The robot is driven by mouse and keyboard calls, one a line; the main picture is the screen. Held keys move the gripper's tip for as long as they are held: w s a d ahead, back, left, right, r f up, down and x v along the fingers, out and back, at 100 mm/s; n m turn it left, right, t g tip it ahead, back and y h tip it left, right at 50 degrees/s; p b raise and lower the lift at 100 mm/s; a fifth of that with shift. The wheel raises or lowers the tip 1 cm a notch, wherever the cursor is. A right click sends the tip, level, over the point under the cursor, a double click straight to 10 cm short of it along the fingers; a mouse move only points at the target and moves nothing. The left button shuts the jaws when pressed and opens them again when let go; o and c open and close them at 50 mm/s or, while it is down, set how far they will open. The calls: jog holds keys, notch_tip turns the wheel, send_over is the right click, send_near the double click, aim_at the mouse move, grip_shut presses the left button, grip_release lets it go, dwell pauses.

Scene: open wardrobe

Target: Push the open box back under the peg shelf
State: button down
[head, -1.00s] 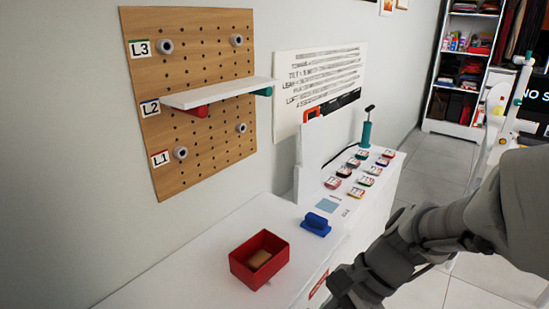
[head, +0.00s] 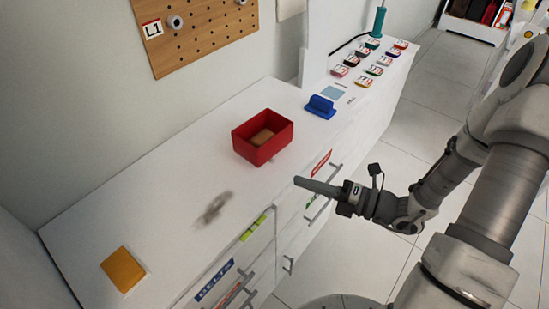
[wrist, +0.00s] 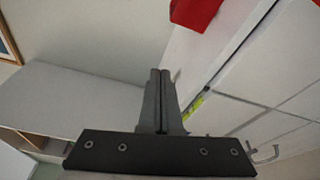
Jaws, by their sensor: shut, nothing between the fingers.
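The open red box (head: 262,151) stands on the white cabinet top, with a brown block (head: 262,137) inside it. The peg board (head: 196,33) is on the wall behind and left of the box; its shelf is out of the head view now. My gripper (head: 298,181) is shut and empty, just off the cabinet's front edge, in front of and right of the box, not touching it. In the wrist view the two fingers of my gripper (wrist: 160,72) are together, and part of the red box (wrist: 195,12) shows at the top edge.
A blue handled block (head: 320,107) sits right of the box. Drawer handles (head: 327,192) stick out of the front. The top behind the box is clear.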

aim_at(264, 150)
jog(key=w+a+f+m+t, duration=0.1)
jog(key=w+a, duration=0.1)
jog(key=w+a+f+m+t+b, duration=0.1)
jog(key=w+a+m, duration=0.1)
jog(key=w, duration=0.1)
jog(key=w+a+f+m+t+b, duration=0.1)
jog(key=w+a, duration=0.1)
jog(key=a, duration=0.1)
jog(key=shift+w+f+m+h, duration=0.1)
jog(key=shift+w+m+h, duration=0.2)
jog(key=shift+m+h, duration=0.1)
jog(key=shift+w+b, duration=0.35)
jog(key=shift+w, duration=0.85)
jog(key=shift+w+a, duration=0.15)
jog(key=shift+w, duration=0.45)
jog(key=shift+w, duration=0.1)
jog(key=w+a+p, duration=0.1)
jog(key=w, duration=0.5)
jog(key=w+a+p, duration=0.1)
jog(key=w, duration=0.6)
jog(key=w+a+p, duration=0.1)
jog(key=w+a, duration=0.1)
jog(key=w, duration=0.4)
jog(key=shift+w, duration=0.35)
jog(key=shift+s+d, duration=0.1)
jog(key=shift+s, duration=0.05)
